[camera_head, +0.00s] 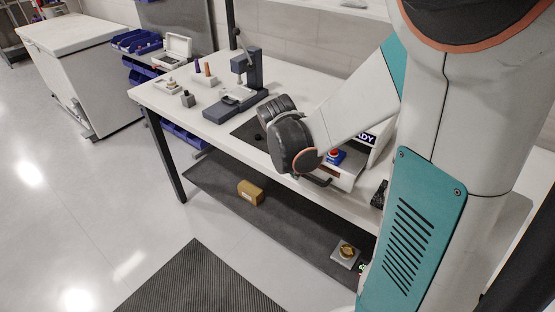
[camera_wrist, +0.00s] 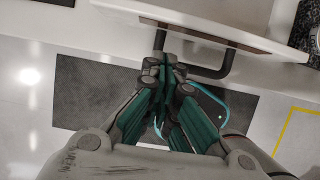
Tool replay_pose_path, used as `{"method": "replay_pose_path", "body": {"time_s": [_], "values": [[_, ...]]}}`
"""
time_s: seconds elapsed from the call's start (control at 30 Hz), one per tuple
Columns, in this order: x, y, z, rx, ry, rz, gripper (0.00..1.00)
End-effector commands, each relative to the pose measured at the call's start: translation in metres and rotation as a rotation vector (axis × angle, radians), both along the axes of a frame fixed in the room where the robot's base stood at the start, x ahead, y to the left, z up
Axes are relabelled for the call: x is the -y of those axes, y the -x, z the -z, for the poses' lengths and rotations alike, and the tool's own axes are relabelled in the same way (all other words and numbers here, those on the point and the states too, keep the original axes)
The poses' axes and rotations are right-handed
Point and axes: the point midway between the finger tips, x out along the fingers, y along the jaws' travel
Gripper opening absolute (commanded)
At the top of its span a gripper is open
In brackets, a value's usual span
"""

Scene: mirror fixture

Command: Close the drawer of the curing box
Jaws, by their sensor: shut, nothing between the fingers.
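The curing box (camera_head: 378,152) is white, with a dark panel whose visible letters read "ADY"; my arm hides much of it. Its white drawer (camera_head: 345,180) sticks out toward the table's front, with a blue and red piece (camera_head: 336,156) showing at it. The dark bar handle (camera_head: 318,181) is on the drawer's front. In the wrist view the drawer front (camera_wrist: 190,27) crosses the top, with the handle (camera_wrist: 232,62) below it. My gripper (camera_wrist: 167,66) is shut and empty beside the handle's left part; contact cannot be told. My wrist hides the fingers in the head view.
A dark press (camera_head: 240,92) and small fixtures stand on the white table (camera_head: 160,100) to the left. A lower shelf (camera_head: 220,185) carries a tan box (camera_head: 250,192) and a small plate-like item (camera_head: 346,252). Open floor lies in front, with a dark mat (camera_head: 200,285).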

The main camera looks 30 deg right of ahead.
Motion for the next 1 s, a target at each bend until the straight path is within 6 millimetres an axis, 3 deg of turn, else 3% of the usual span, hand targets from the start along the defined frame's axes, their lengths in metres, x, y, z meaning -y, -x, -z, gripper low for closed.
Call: {"method": "replay_pose_path", "body": {"time_s": [0.2, 0.67, 0.77, 1.0], "values": [[0.016, -0.007, 0.0, -0.001, 0.0, 0.0, 0.0], [0.023, -0.01, -0.001, 0.0, 0.0, 0.002, 0.0], [0.039, -0.017, -0.001, 0.001, 0.0, 0.004, 0.0], [0.105, -0.044, -0.001, 0.001, 0.001, 0.006, 0.0]]}}
